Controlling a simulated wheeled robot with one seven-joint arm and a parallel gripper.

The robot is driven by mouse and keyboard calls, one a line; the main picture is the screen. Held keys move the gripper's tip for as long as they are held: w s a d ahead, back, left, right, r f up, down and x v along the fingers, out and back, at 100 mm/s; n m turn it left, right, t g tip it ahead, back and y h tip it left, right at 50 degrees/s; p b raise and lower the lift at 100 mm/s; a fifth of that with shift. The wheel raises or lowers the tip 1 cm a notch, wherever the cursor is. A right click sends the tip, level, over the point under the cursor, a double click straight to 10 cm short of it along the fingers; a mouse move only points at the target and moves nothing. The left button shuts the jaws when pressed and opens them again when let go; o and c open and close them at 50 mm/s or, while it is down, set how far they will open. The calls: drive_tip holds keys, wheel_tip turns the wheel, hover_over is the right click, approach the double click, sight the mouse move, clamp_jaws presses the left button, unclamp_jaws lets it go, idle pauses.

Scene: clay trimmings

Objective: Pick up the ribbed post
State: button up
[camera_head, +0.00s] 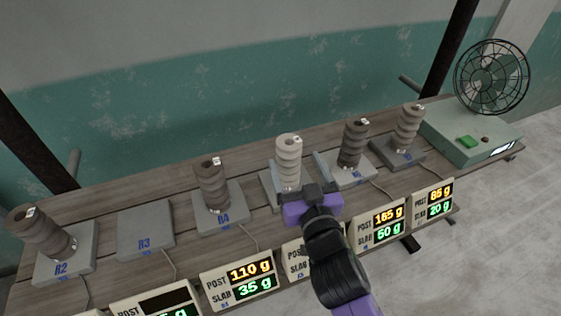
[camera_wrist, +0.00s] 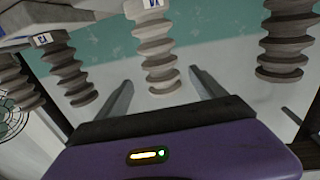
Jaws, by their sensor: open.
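Several ribbed posts stand on grey slabs, so the task's words fit more than one. A pale ribbed post (camera_head: 288,158) stands upright on a slab in front of my gripper (camera_head: 295,172). In the wrist view, which looks upside down, this post (camera_wrist: 157,50) appears centred between the two fingers of my gripper (camera_wrist: 161,78). The fingers are open and apart, with a visible gap on each side of the post. I cannot tell how far the post reaches in between them. My gripper's purple body hides part of the slab and its display.
Darker ribbed posts stand left (camera_head: 213,185) and right (camera_head: 354,143) of the pale one; another (camera_head: 408,126) stands farther right. A tilted post (camera_head: 42,232) is at far left. Slab R3 (camera_head: 146,228) is bare. Weight displays (camera_head: 240,283) line the front edge. A fan (camera_head: 491,77) stands back right.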

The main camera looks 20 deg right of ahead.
sight(285, 141)
drive_tip(key=w, duration=0.2)
drive_tip(key=w+p, duration=0.1)
drive_tip(key=w, duration=0.1)
drive_tip(key=w+p, duration=0.1)
drive_tip(key=w, duration=0.1)
drive_tip(key=shift+w+d+r, duration=0.2)
drive_tip(key=shift+w+r, duration=0.1)
drive_tip(key=shift+r, duration=0.05)
drive_tip(key=shift+w+d+f, duration=0.1)
drive_tip(key=shift+w+d, duration=0.05)
drive_tip(key=shift+w, duration=0.45)
clamp_jaws()
